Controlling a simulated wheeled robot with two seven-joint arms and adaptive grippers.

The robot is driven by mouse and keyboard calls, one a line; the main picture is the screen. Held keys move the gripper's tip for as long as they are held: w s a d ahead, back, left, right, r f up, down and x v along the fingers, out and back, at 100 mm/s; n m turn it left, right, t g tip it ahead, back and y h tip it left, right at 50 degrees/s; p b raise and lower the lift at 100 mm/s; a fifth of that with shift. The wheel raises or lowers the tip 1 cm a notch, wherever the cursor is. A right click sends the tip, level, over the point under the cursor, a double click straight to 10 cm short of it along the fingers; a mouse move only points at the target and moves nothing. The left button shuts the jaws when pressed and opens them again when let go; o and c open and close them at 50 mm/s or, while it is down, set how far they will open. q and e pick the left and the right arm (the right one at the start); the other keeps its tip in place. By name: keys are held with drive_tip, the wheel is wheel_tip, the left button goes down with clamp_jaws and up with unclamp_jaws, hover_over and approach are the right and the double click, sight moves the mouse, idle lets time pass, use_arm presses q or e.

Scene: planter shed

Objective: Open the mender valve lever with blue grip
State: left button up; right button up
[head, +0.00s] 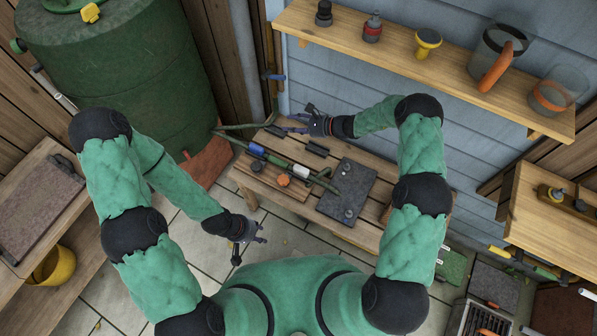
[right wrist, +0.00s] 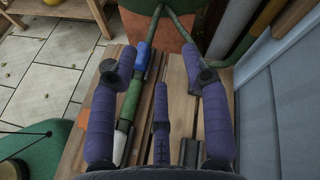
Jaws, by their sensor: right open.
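The hose assembly with a blue grip (head: 257,150) lies on the slatted bench in the head view. The blue grip (right wrist: 141,62) also shows in the right wrist view, in line with a green sleeve; whether it is a lever is unclear. My right gripper (head: 299,119) is open and empty above the bench's back edge, beyond and to the right of the blue grip. In the right wrist view its spread purple fingers (right wrist: 158,75) are over the slats, with the blue grip left of centre, apart from them. My left gripper (head: 250,245) is open and empty in front of the bench.
A green barrel (head: 120,60) stands at the back left. A wall shelf (head: 400,62) with cups overhangs the back right. Tiled floor is clear in front.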

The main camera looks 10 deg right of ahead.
drive_tip(key=s+f+n+g+h, duration=0.2)
drive_tip(key=s+f, duration=0.2)
drive_tip(key=s, duration=0.3)
drive_tip(key=s+f+n+g+h+p, duration=0.1)
drive_tip(key=s+f+g, duration=0.2)
drive_tip(key=s, duration=0.5)
drive_tip(key=shift+s+f+n+h, duration=0.15)
drive_tip(key=shift+f+n+h, duration=0.25)
